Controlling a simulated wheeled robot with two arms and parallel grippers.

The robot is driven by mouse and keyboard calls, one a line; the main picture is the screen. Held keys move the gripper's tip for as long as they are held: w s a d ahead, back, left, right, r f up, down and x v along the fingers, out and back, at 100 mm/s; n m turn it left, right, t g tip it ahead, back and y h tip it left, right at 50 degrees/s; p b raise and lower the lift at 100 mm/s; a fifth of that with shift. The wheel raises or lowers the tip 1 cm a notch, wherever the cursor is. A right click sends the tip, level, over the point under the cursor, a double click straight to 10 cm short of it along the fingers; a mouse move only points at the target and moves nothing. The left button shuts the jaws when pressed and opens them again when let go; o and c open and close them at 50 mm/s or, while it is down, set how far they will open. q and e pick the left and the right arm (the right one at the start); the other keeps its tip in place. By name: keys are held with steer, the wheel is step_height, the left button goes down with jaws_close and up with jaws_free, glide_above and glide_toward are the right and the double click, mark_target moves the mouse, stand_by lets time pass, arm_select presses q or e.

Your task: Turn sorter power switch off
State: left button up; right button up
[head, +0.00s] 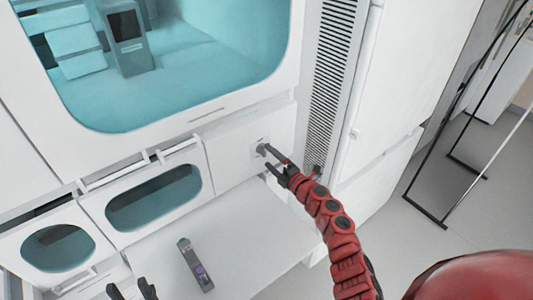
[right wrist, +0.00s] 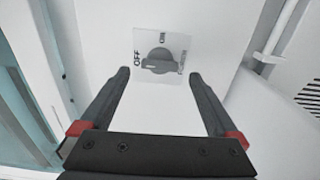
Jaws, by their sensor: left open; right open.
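The sorter power switch (right wrist: 158,62) is a dark grey rotary knob on a pale square plate. In the right wrist view, OFF is printed left of the knob and ON above it. The knob's grip lies roughly left to right, with a pale mark toward the OFF side. In the head view the switch plate (head: 259,143) is on the white front panel, partly hidden by my gripper. My right gripper (head: 266,158) is open, its fingers (right wrist: 158,76) on either side of the knob with gaps. My left gripper (head: 131,291) is open and empty at the bottom edge.
A small grey device with a purple patch (head: 196,266) lies on the white shelf (head: 230,245). Windowed flaps (head: 155,200) are left of the switch. A large teal window (head: 190,60) is above. A black frame rack (head: 425,212) stands at right.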

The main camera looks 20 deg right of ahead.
steer(key=v, duration=1.4)
